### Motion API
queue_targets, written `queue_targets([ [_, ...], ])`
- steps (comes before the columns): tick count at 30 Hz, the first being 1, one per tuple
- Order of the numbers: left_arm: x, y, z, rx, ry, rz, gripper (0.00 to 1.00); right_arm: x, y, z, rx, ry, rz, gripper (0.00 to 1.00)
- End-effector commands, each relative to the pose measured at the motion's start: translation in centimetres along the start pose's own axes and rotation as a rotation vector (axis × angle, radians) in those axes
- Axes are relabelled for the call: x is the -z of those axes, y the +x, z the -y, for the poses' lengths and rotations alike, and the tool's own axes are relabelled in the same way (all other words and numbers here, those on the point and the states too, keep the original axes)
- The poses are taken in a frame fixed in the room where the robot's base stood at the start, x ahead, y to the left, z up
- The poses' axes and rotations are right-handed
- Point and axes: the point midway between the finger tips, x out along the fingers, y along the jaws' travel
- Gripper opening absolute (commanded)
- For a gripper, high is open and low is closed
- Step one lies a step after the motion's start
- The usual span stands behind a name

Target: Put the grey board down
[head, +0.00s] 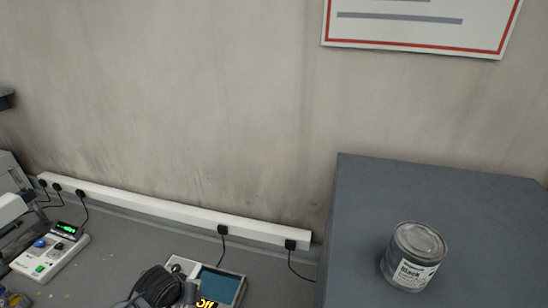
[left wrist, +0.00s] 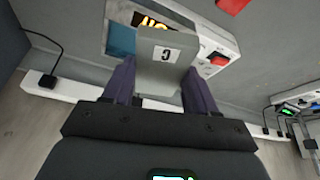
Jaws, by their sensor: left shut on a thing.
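In the left wrist view my left gripper (left wrist: 160,88) is shut on the grey board (left wrist: 168,65), one finger on either side of it. The board is a small grey plate with a white label bearing a dark letter. It lies in front of a pale device and hides part of it. I cannot tell whether the board touches anything below. In the head view a dark shape at the bottom edge may be part of my left arm; the board is not clear there. My right gripper is not in view.
The pale device (left wrist: 220,45) has a teal panel (head: 219,286), an orange display and a red button. A white socket strip (head: 170,208) with plugs and cables runs along the wall. A green-display unit (head: 52,252) stands left. A can (head: 413,257) stands on a grey box (head: 365,190).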

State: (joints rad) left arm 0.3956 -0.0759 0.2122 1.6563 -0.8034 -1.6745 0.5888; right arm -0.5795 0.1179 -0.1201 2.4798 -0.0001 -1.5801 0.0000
Motion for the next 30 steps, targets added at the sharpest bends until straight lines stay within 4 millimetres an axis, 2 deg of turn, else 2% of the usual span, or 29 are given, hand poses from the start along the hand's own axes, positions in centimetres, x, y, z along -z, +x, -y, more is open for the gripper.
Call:
queue_targets([
  [1, 0.8, -0.7, 0.7, 0.001, 0.000, 0.001, 0.22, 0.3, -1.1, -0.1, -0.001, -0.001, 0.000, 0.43],
  [8, 2.5, -1.3, 3.9, 0.000, 0.010, 0.001, 0.22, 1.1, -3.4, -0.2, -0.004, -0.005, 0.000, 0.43],
  [12, 3.3, -2.0, 7.2, 0.005, 0.015, 0.004, 0.22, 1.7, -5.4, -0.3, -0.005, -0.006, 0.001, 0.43],
  [20, 3.1, -3.3, 12.6, 0.014, 0.005, 0.005, 0.22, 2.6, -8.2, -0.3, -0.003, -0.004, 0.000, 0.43],
  [30, 1.1, -7.0, 21.6, 0.040, -0.077, 0.005, 0.22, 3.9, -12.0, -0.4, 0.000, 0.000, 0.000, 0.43],
])
